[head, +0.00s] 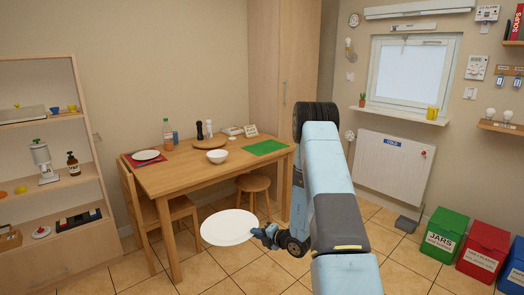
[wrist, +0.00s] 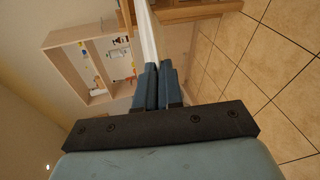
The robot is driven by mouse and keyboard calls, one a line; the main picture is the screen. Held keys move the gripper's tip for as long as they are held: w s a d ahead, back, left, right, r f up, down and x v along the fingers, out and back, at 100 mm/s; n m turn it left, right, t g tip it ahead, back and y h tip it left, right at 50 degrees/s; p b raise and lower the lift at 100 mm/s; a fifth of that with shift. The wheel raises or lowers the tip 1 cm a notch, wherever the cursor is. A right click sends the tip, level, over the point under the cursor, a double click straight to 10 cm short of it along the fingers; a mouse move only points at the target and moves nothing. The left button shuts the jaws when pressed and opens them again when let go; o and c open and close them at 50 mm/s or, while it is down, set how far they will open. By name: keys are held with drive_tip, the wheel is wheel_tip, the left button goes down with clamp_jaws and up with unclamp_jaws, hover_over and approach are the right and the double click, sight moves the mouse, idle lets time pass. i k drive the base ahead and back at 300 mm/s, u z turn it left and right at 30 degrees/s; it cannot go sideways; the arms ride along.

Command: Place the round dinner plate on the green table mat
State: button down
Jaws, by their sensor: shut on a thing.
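The white round plate (head: 228,228) is held by its right rim in my gripper (head: 270,235) in the head view. It is in front of the table and lower than the tabletop in the picture, above the floor tiles. In the wrist view the plate (wrist: 146,38) shows edge-on as a thin white strip between the fingertips of my gripper (wrist: 158,82), which are shut on it. The green table mat (head: 264,147) lies bare on the right end of the wooden table (head: 190,178).
A red mat (head: 132,161) with a small white plate (head: 146,155) lies on the table's left end. A white bowl (head: 217,156), a round board (head: 210,142) and bottles stand between. A chair (head: 165,213) and a stool (head: 253,182) stand by the table.

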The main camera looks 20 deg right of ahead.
sight(263, 147)
drive_tip(key=u, duration=0.05)
drive_tip(key=k, duration=0.35)
drive_tip(key=z, duration=0.5)
drive_tip(key=i, duration=1.4)
drive_tip(key=u, duration=0.5)
